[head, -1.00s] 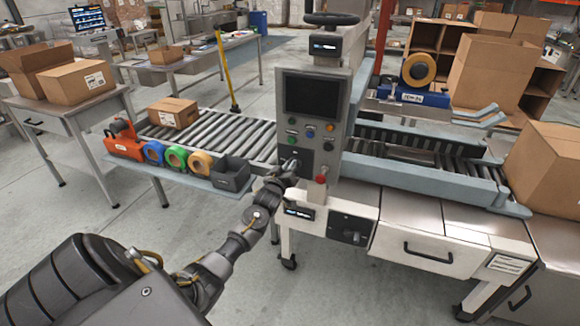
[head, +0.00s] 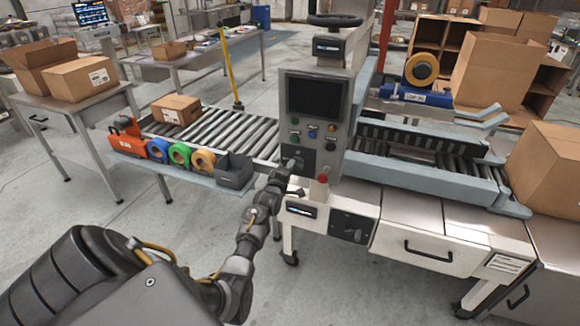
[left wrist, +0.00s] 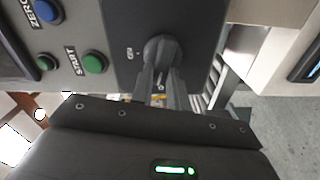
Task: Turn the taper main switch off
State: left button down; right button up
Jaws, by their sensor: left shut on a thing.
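The taper's grey control panel (head: 345,110) stands mid-view with a dark screen, coloured buttons and a black switch plate (head: 309,157). A dark rotary switch knob (left wrist: 163,50) sits on this plate in the left wrist view. My left gripper (head: 291,167) is at the plate, and its fingers (left wrist: 163,80) are shut on the knob. The fingers hide part of the knob, and the small marking beside it is too blurred to read surely. Another black rotary switch (head: 352,234) is on the machine's lower front. My right gripper is not in view.
Green (left wrist: 94,62) and blue (left wrist: 48,11) buttons are close by. A grey bin (head: 234,171) and tape rolls (head: 180,155) stand on a shelf left of my gripper. A roller conveyor (head: 225,132) lies behind.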

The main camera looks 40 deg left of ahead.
pick_arm(q)
jog(key=shift+f+n, duration=0.15)
jog(key=shift+n, duration=1.05)
jog(key=c, duration=1.4)
grip_release()
jog(key=shift+o, duration=0.2)
jog(key=v, duration=1)
jog(key=shift+s, duration=0.4)
jog(key=shift+d, duration=0.1)
